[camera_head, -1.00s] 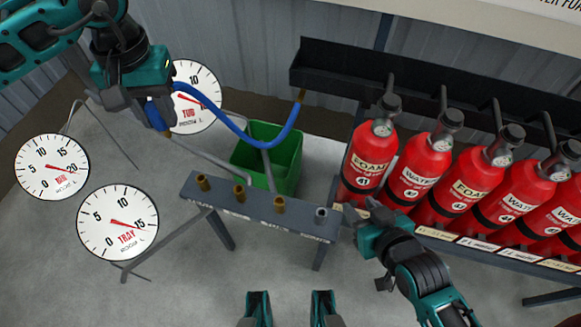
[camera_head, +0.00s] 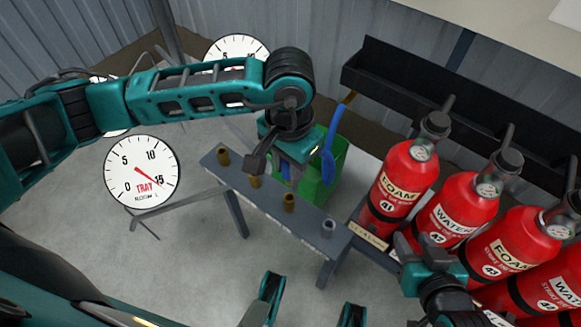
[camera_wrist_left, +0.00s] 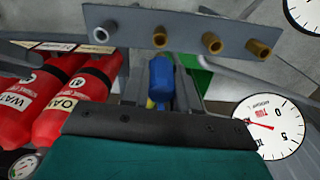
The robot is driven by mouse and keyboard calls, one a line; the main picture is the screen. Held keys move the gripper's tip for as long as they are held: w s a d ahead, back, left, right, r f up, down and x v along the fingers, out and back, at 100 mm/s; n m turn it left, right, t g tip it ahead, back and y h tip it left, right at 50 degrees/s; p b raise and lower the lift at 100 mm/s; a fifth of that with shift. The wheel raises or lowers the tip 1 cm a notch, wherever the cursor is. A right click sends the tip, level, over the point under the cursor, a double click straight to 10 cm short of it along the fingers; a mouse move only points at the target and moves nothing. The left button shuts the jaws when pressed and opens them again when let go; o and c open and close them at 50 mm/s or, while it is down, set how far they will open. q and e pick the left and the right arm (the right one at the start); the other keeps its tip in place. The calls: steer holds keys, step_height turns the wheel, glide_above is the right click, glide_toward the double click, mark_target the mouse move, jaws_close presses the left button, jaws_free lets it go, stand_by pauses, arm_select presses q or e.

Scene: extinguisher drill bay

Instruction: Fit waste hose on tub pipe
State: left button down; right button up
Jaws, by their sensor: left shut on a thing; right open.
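My left gripper (camera_head: 279,168) is shut on the blue waste hose (camera_head: 328,165), just behind the pipe bar (camera_head: 270,205). The hose bends up from the gripper to the wall shelf. In the left wrist view, the blue hose end (camera_wrist_left: 162,78) sits between the fingers, apart in the picture from the brass pipe (camera_wrist_left: 160,38) beside the grey one. The bar carries brass pipes and one grey pipe (camera_head: 328,228). Labels are unreadable, so I cannot tell which is the tub pipe. My right gripper (camera_head: 420,248) is open and empty by the extinguishers.
Red extinguishers (camera_head: 394,190) stand in a row at right. A green tub (camera_head: 322,178) is behind the bar, partly hidden by my left gripper. The TRAY gauge (camera_head: 141,172) is at left; the TUB gauge (camera_wrist_left: 268,127) shows upside down.

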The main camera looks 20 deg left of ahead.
arm_select(q)
steer(key=shift+f, duration=0.7)
steer(key=shift+f+b, duration=0.75)
steer(key=shift+f, duration=0.5)
steer(key=shift+f+b, duration=0.25)
steer(key=shift+b, duration=0.3)
steer(key=shift+b, duration=0.4)
steer(key=shift+f, duration=0.1)
steer(key=shift+f+b, duration=1.15)
steer(key=shift+b, duration=0.15)
steer(key=shift+b, duration=0.35)
stand_by(0.3)
